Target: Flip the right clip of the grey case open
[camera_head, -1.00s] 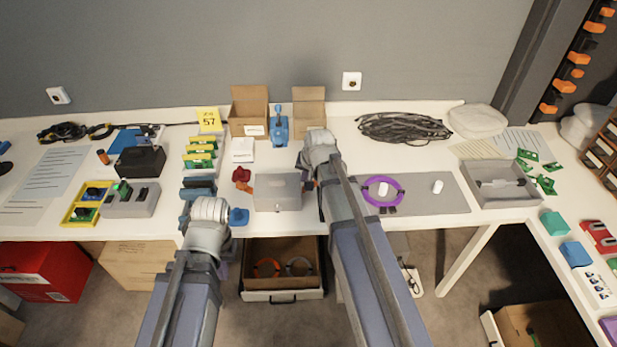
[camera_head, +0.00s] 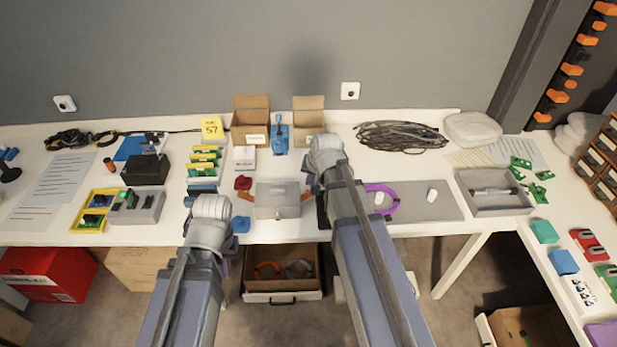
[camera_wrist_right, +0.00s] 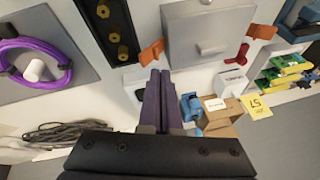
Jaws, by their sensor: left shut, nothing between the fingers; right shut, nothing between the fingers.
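The grey case (camera_head: 278,197) stands near the table's front edge between my arms, its lid down. Its right orange clip (camera_head: 306,196) slants out from the right side; in the right wrist view this clip (camera_wrist_right: 151,52) is at the case's left. The left orange clip (camera_head: 246,197) also slants outward. My right gripper (camera_wrist_right: 158,78) is shut and empty, its purple fingertips just beyond the right clip toward the wall; I cannot tell if they touch it. My left gripper (camera_head: 227,258) is shut, low in front of the case at left, mostly hidden by its wrist.
A black holder with brass parts (camera_wrist_right: 112,32) stands close beside the right clip. Open cartons (camera_head: 251,118) stand behind. A grey mat with a purple ring (camera_head: 381,200) lies to the right.

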